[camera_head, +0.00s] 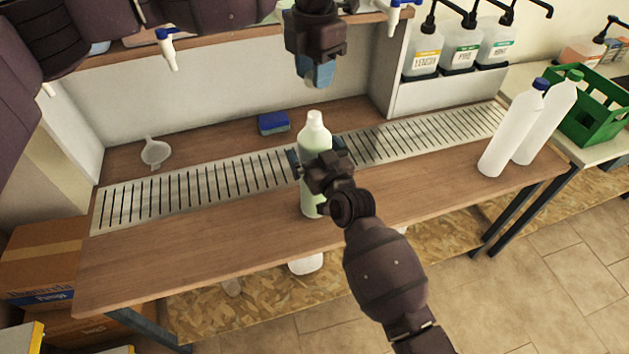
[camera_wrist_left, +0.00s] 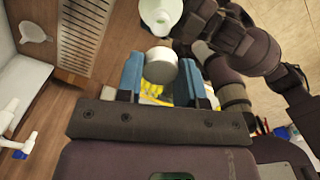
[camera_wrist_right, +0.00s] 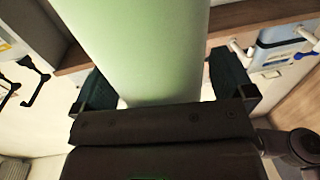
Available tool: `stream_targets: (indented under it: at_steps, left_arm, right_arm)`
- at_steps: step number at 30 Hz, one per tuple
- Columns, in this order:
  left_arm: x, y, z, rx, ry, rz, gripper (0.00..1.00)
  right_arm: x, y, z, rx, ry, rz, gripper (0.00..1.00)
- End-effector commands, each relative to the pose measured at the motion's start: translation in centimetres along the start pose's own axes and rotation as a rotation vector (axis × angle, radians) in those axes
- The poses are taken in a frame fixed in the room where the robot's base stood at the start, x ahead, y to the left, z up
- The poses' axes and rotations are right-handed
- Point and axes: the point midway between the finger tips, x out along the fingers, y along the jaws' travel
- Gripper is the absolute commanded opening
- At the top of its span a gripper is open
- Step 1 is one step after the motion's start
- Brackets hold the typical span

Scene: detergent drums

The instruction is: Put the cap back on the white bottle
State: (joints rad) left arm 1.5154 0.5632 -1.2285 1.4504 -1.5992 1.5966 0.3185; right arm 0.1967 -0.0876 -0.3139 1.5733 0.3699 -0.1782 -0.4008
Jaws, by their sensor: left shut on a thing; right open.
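The white bottle (camera_head: 315,143), pale green lower down, stands upright on the bench with no cap on its neck. Its top also shows in the left wrist view (camera_wrist_left: 160,12). My left gripper (camera_head: 317,75) is above and slightly behind it in the head view, pointing down. In the left wrist view it is shut on a round white cap (camera_wrist_left: 160,66), apart from the bottle. My right gripper (camera_head: 322,160) is open with its fingers on either side of the bottle's body. The bottle (camera_wrist_right: 135,50) fills the space between those fingers in the right wrist view.
A slotted metal drain strip (camera_head: 190,192) runs along the bench (camera_head: 200,240). A blue sponge (camera_head: 273,123) and a white funnel (camera_head: 155,151) lie behind. Two capped white bottles (camera_head: 512,130) stand at the right, near a green crate (camera_head: 597,105). A shelf with taps is above.

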Motion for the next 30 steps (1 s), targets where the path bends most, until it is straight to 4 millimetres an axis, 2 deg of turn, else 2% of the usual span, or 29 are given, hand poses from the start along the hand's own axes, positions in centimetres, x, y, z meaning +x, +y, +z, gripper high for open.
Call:
stream_targets:
  at_steps: [5, 6, 18, 23, 30]
  left_arm:
    - [0.0, 0.0, 0.0, 0.000, 0.000, 0.000, 0.13]
    - [0.0, 0.0, 0.0, 0.000, 0.000, 0.000, 0.13]
    - [0.0, 0.0, 0.0, 0.000, 0.000, 0.000, 0.13]
    - [0.5, 0.0, 0.0, 0.000, 0.001, 0.000, 0.13]
    - [3.1, -0.1, 0.0, 0.000, 0.003, 0.005, 0.13]
  right_arm:
    - [0.0, 0.0, 0.0, 0.000, 0.000, 0.000, 1.00]
    - [0.0, 0.0, 0.0, 0.000, 0.000, 0.000, 0.97]
    - [0.0, 0.0, 0.0, 0.000, 0.000, 0.000, 0.36]
    - [0.0, 0.0, 0.0, 0.000, 0.000, 0.000, 0.35]
    - [0.0, 0.0, 0.0, 0.000, 0.000, 0.000, 0.35]
